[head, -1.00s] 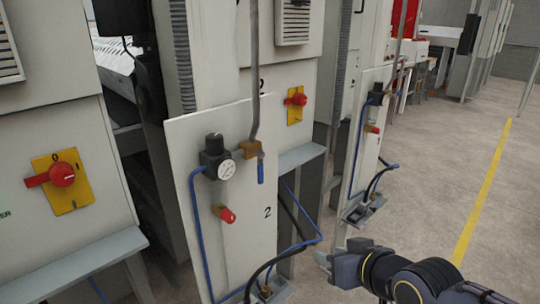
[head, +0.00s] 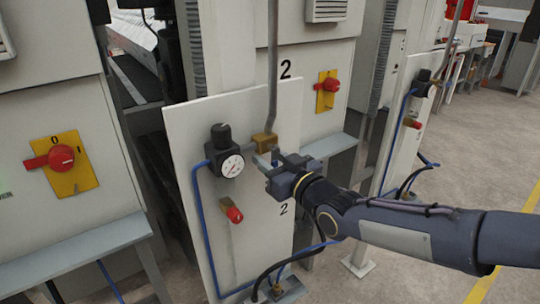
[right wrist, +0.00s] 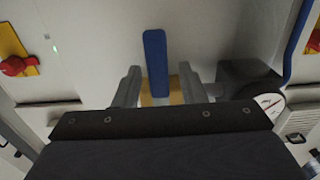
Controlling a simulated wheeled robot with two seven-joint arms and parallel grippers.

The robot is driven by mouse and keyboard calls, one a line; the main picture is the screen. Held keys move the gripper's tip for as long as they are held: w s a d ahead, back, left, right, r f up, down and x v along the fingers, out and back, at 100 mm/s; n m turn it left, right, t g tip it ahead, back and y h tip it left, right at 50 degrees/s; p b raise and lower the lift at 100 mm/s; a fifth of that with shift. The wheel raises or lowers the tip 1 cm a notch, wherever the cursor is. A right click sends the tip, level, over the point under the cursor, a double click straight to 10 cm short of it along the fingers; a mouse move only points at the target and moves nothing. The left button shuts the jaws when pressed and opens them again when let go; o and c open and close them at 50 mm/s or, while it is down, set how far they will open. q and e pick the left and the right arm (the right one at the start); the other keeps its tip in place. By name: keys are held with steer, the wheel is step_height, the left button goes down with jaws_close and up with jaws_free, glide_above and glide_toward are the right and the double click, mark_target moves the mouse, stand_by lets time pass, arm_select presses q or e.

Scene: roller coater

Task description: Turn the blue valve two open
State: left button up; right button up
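The blue valve handle (right wrist: 155,60) shows in the right wrist view as a flat blue bar on a brass valve body (right wrist: 160,99). In the head view the brass body (head: 264,142) sits on the grey pipe of panel two, and my right gripper hides the handle below it. My right gripper (head: 266,164) is at the valve. In the right wrist view its two fingers (right wrist: 160,86) are spread, one on each side of the handle, with gaps visible. My left gripper is not in view.
A black regulator with a white gauge (head: 231,166) is close left of the valve, with a red knob (head: 234,214) below. A blue hose (head: 202,224) runs down the panel (head: 180,122). A ledge (head: 330,145) is to the right. Red rotary switches are on the cabinets.

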steer(key=shift+w+a, duration=0.2)
steer(key=shift+w, duration=0.05)
jaws_close()
stand_by(0.3)
